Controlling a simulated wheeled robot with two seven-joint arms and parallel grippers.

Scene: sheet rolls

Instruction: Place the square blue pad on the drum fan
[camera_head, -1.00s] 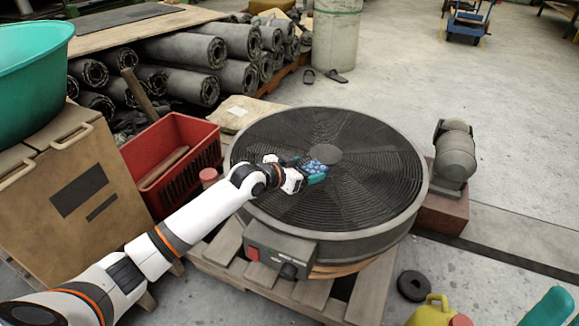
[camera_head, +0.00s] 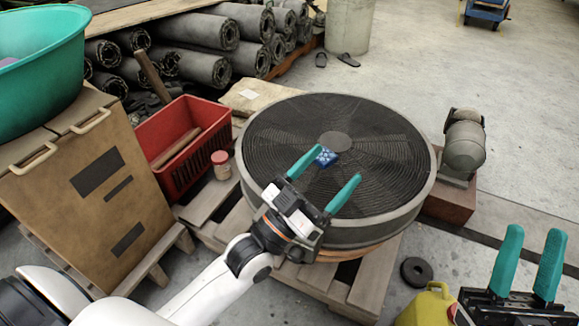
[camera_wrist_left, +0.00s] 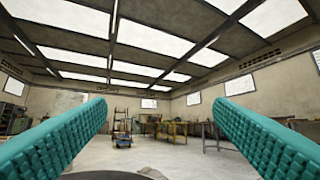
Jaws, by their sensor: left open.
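The square blue pad (camera_head: 326,157) lies on the grille of the drum fan (camera_head: 385,165), a little below its round centre cap. My left gripper (camera_head: 326,172) is open and empty, its teal fingers spread above the near part of the fan. The pad shows beyond and between the fingers, apart from them. In the left wrist view both teal fingers (camera_wrist_left: 160,125) are wide apart with nothing between them, and the pad is not seen there. My right gripper (camera_head: 531,255) is at the lower right, its two fingers apart and pointing up, with nothing between them.
The fan stands on a wooden pallet (camera_head: 215,208). A red crate (camera_head: 185,140), a small jar (camera_head: 221,165) and a brown box (camera_head: 95,190) are to the left. A grey motor (camera_head: 464,145) stands right of the fan. A yellow can (camera_head: 428,305) sits near my right gripper.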

